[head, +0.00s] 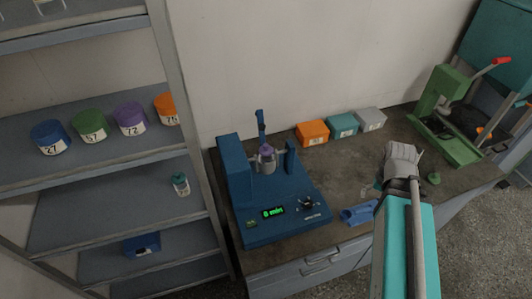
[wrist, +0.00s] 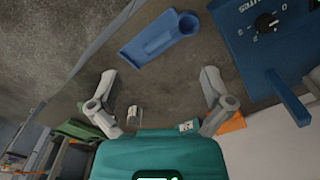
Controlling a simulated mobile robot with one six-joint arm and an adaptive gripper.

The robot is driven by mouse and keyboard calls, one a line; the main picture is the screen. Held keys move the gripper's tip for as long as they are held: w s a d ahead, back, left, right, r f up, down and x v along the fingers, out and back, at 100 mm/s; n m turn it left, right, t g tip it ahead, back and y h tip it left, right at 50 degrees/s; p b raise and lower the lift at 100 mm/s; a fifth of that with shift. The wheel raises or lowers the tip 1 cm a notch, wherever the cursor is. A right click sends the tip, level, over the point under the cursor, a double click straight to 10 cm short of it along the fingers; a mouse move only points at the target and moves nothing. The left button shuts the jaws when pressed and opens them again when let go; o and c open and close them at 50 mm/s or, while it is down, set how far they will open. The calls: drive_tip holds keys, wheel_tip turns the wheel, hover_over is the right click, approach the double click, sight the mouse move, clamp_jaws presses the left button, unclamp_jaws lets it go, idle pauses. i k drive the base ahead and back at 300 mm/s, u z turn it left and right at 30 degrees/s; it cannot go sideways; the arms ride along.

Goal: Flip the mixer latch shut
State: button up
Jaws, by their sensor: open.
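The mixer is a blue machine (head: 285,205) on the bench, with a green "0 min" display and a dial on its front. Its blue latch lever (head: 261,124) stands upright at the back, above a purple-capped jar (head: 267,157) seated in the machine. The mixer also shows in the wrist view (wrist: 262,45) at the upper right, with a blue bar (wrist: 290,100) reaching down from it; I cannot tell if that bar is the latch. My gripper (head: 402,155) is to the right of the mixer, apart from it. In the wrist view my gripper (wrist: 160,88) has its fingers spread and empty.
A blue scoop-like piece (head: 358,214) lies on the bench between mixer and gripper. Orange (head: 312,133), teal (head: 342,125) and grey boxes (head: 370,120) line the wall. A green press (head: 447,115) stands right. Shelves (head: 110,180) with jars stand left.

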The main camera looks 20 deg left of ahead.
sight(258, 114)
drive_tip(key=u, duration=0.3)
drive_tip(key=k, duration=1.2)
drive_tip(key=u, duration=0.5)
drive_tip(key=i, duration=0.95)
